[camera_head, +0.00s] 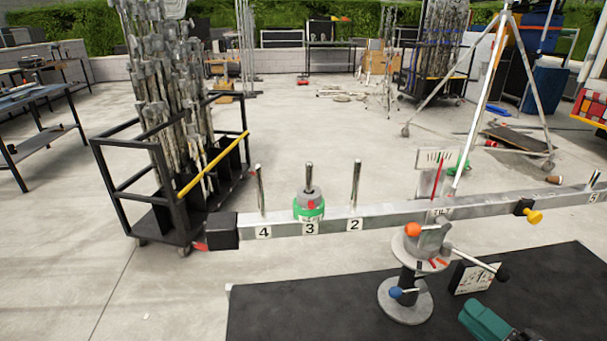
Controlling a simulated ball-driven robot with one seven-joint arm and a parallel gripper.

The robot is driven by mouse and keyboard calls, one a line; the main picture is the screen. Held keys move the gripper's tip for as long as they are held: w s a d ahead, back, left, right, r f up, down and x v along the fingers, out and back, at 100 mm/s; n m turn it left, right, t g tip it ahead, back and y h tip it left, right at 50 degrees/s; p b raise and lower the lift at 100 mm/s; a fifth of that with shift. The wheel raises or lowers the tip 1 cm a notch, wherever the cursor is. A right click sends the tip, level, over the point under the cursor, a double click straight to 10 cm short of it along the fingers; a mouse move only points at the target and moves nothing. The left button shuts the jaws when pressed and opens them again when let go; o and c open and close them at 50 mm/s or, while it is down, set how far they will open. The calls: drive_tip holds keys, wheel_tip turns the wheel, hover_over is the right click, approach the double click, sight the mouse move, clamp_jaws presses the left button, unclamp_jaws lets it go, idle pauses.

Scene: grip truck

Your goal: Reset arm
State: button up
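I see no gripper fingers in the head view. A teal and black piece (485,322) shows at the bottom right edge; I cannot tell whether it is part of my arm. A long metal bar (385,216) crosses the view, with numbered labels 4, 3 and 2 at left and 5 at far right. Upright pins stand at 4 and 2. A green and grey ringed piece (309,205) sits around the pin at 3. A tilt head (428,240) with an orange knob carries the bar on a round-based stand (405,300).
A black cart (115,185) loaded with metal stands is behind the bar at left. A tripod (500,70) stands behind at right. A black mat (300,305) lies under the stand. Tables (40,120) line the left. Open concrete floor lies between.

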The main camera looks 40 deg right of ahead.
drive_tip(key=shift+w, duration=0.1)
drive_tip(key=w+a+f+n+g+y+p, duration=0.1)
drive_tip(key=a+f+n+g+y, duration=0.1)
drive_tip(key=a+f+n+g, duration=0.2)
drive_tip(key=w+a+f+n+g+y+p, duration=0.1)
drive_tip(key=a+f+n+g+y+p, duration=0.1)
drive_tip(key=a+f+n+g, duration=0.2)
drive_tip(key=w+a+f+n+g+y+p, duration=0.1)
drive_tip(key=a+f+n+g, duration=0.3)
drive_tip(key=a, duration=0.4)
drive_tip(key=shift+w+a+f+g+y, duration=0.1)
drive_tip(key=shift+a+f+g+y, duration=0.1)
drive_tip(key=shift+f+g, duration=0.4)
drive_tip(key=shift+w+a+f+g+y, duration=0.1)
drive_tip(key=shift+f+g+y, duration=0.15)
drive_tip(key=shift+f, duration=0.55)
drive_tip(key=s+n+g+h, duration=0.1)
drive_tip(key=s+a+n+g+h+p, duration=0.1)
drive_tip(key=s+g, duration=0.1)
drive_tip(key=shift+a+n+g+h+p, duration=0.2)
drive_tip(key=shift+n+g+h+p, duration=0.1)
drive_tip(key=shift+n+h, duration=0.1)
drive_tip(key=shift+s+r+n+g+h, duration=0.2)
drive_tip(key=shift+s+n+g+h, duration=0.1)
drive_tip(key=shift+n+h, duration=0.15)
